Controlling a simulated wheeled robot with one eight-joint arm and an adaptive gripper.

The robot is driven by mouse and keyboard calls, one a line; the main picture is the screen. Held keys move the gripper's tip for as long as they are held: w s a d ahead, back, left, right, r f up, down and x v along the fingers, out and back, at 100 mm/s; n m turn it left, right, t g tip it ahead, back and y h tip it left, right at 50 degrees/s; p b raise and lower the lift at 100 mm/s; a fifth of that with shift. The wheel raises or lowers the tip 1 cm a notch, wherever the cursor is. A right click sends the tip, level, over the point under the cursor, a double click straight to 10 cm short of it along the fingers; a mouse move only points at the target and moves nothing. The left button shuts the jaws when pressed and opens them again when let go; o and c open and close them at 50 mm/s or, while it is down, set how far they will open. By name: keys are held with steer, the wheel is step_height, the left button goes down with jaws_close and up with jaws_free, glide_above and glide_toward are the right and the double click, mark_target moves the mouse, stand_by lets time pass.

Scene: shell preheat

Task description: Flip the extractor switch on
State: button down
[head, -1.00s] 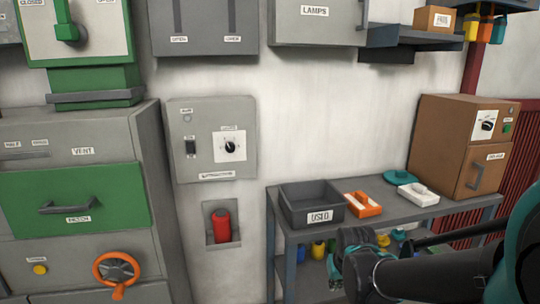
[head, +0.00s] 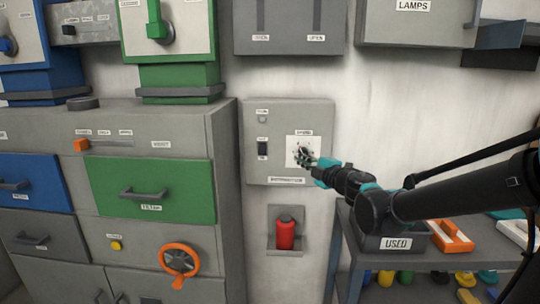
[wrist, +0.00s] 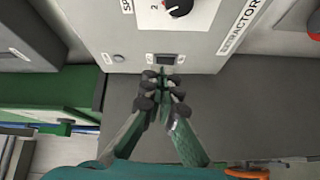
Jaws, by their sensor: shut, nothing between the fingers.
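The grey extractor box (head: 258,172) is on the white wall in the head view. Its dark rocker switch (head: 262,149) is on the left part of its face, below a small round lamp. The switch also shows in the wrist view (wrist: 166,58); I cannot tell its setting. A dial on a white plate (head: 291,142) is to the right, partly covered by my gripper in the head view. My gripper (head: 307,160) is shut and empty in front of the box. In the wrist view its fingertips (wrist: 163,76) are just below the switch; I cannot tell whether they touch.
A grey cabinet with a green drawer (head: 150,189) and an orange handwheel (head: 179,261) stands left of the box. A red canister (head: 284,233) sits in a wall recess below it. A grey table (head: 345,248) with a bin is at the right.

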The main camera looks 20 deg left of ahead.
mark_target(264, 154)
steer(key=w+a+f+n+g, duration=0.1)
steer(key=w+a, duration=0.1)
steer(key=a, duration=0.2)
steer(key=w+a+n+g, duration=0.1)
steer(key=a, duration=0.4)
steer(key=w+a+f+n+g+y, duration=0.1)
steer(key=w+a, duration=0.1)
steer(key=a, duration=0.3)
steer(key=shift+w+f, duration=0.35)
steer(key=shift+w+a, duration=0.15)
steer(key=shift+w, duration=0.35)
steer(key=shift+f, duration=0.1)
steer(key=shift+w+f, duration=0.25)
steer(key=shift+w, duration=0.4)
